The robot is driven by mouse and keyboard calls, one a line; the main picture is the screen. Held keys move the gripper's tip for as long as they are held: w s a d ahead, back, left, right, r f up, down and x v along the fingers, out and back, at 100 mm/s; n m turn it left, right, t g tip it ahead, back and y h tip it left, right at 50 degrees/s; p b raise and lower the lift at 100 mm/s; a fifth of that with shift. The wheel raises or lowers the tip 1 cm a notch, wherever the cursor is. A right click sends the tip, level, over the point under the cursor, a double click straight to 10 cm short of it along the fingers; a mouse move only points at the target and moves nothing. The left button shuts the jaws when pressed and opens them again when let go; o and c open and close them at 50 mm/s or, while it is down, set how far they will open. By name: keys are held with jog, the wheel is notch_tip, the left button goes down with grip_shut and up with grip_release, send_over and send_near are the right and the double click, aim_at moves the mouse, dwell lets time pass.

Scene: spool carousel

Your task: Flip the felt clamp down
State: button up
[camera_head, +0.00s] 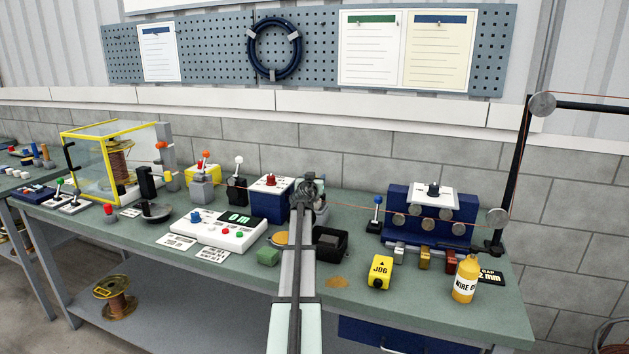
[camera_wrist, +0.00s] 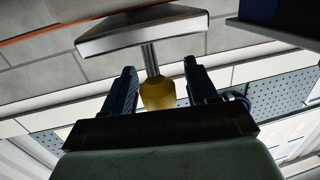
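In the wrist view a yellow knob (camera_wrist: 158,94) sits on a short metal stem that joins a pale metal plate (camera_wrist: 130,32). This looks like the felt clamp and its handle. My gripper (camera_wrist: 160,82) is open, with one dark finger on each side of the knob. Narrow gaps show between the knob and both fingers. In the head view my gripper (camera_head: 308,188) is over the back middle of the bench, beside a blue box with a red knob (camera_head: 270,195). My arm and gripper hide most of the clamp there.
A white control panel (camera_head: 215,233) stands to the left. The blue roller unit (camera_head: 400,195), yellow JOG box (camera_head: 379,272) and yellow bottle (camera_head: 465,280) stand to the right.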

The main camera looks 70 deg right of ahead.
jog(key=shift+a, duration=0.1)
jog(key=s+a, duration=0.2)
jog(key=a, duration=1.1)
jog(key=shift+a+r, duration=0.2)
jog(key=shift+r, duration=0.25)
